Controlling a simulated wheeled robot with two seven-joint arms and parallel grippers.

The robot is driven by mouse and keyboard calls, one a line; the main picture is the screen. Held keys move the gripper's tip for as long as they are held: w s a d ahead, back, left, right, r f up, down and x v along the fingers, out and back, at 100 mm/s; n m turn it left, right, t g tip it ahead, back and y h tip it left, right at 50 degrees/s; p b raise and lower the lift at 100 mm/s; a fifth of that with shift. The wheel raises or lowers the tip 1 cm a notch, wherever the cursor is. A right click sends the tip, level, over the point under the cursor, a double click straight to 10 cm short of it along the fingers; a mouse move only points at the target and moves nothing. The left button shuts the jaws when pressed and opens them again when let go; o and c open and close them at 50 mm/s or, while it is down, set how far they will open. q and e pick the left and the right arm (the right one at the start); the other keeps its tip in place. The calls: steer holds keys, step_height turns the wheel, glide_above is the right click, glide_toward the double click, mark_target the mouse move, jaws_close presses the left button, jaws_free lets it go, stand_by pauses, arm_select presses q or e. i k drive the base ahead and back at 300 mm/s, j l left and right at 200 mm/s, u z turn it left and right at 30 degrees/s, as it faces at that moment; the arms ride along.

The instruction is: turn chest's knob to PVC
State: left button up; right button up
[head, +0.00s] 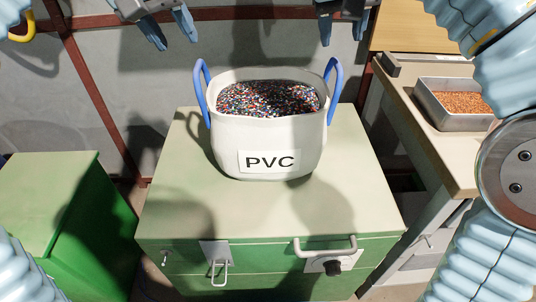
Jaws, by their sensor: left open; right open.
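A green chest (185,205) stands in the middle of the head view. A black knob (333,267) sits on a white plate on its front, at the right under a pale bar handle (325,249). The lettering around the knob is too small to read. A white tub labelled PVC (228,150), with blue handles and mixed-colour granules in it, stands upright on the chest lid. My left gripper (171,34) is open and empty above and left of the tub. My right gripper (343,34) is open at the top, above the right tub handle, partly cut off. Both are apart from the knob.
A metal latch (217,262) is on the chest front, left of the knob. A bench (440,150) at the right holds a metal tray (440,115) of copper-coloured granules. Another green box (45,195) stands at the left. The lid's front part is clear.

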mark_target(333, 267)
steer(key=k+j, duration=0.5)
steer(key=k, duration=0.15)
steer(key=k+j, duration=0.5)
steer(key=k, duration=0.2)
